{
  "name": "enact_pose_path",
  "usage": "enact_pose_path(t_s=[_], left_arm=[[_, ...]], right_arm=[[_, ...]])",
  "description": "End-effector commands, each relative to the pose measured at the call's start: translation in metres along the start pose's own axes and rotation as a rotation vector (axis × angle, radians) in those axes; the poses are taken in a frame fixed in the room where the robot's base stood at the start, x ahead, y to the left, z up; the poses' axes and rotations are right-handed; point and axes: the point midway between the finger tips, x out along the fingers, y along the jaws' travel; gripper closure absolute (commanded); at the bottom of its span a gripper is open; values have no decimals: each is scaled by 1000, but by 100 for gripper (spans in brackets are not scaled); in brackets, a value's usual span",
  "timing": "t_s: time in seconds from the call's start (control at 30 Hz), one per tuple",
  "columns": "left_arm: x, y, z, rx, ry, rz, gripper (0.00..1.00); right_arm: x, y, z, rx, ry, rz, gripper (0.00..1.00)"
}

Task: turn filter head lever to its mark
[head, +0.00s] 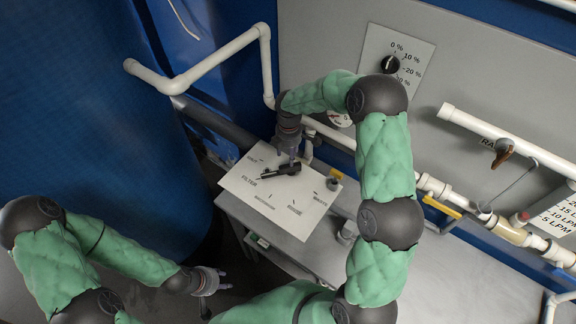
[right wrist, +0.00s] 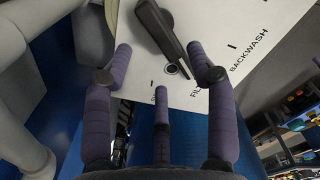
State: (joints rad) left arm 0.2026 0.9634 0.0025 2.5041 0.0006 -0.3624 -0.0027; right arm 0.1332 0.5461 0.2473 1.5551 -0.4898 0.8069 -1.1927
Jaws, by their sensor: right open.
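The filter head lever (head: 281,172) is a black bar on a white label plate (head: 300,209) with FILTER, BACKWASH, RINSE and WASTE lettering. In the head view it lies close to the FILTER lettering. My right gripper (head: 291,158) is over the plate by the lever, fingers spread. In its wrist view the gripper (right wrist: 165,65) has the lever's end between the fingertips, not clasped. My left gripper (head: 226,280) is open and empty at lower left.
A grey bench (head: 420,280) spreads right of the plate. White pipes (head: 225,53) run behind and above it, and a blue tank (head: 95,120) stands at left. A yellow-handled valve (head: 441,207) and a panel dial (head: 390,64) are at right. My right arm covers part of the pipework.

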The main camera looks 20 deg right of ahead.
Motion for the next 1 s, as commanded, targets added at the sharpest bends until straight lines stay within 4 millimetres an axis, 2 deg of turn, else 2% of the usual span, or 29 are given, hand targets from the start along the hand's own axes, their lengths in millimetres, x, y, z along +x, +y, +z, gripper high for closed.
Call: enact_pose_path(t_s=[0.03,0.2,0.4,0.6,0.87,0.93,1.0], left_arm=[[1,0,0,0,0,0,60],[3,-1,0,0,1,0,60],[4,-1,0,0,1,0,60],[5,-2,0,0,0,0,60],[5,-2,0,0,0,0,60],[5,-2,0,0,1,0,60],[5,-2,0,0,1,0,60]], right_arm=[[12,-1,0,0,-1,-5,43],[42,0,0,0,0,-3,43],[68,0,0,0,0,-2,43],[79,0,0,-1,0,0,43],[80,0,0,0,0,0,43],[80,0,0,0,0,0,57],[80,0,0,0,0,0,77]])
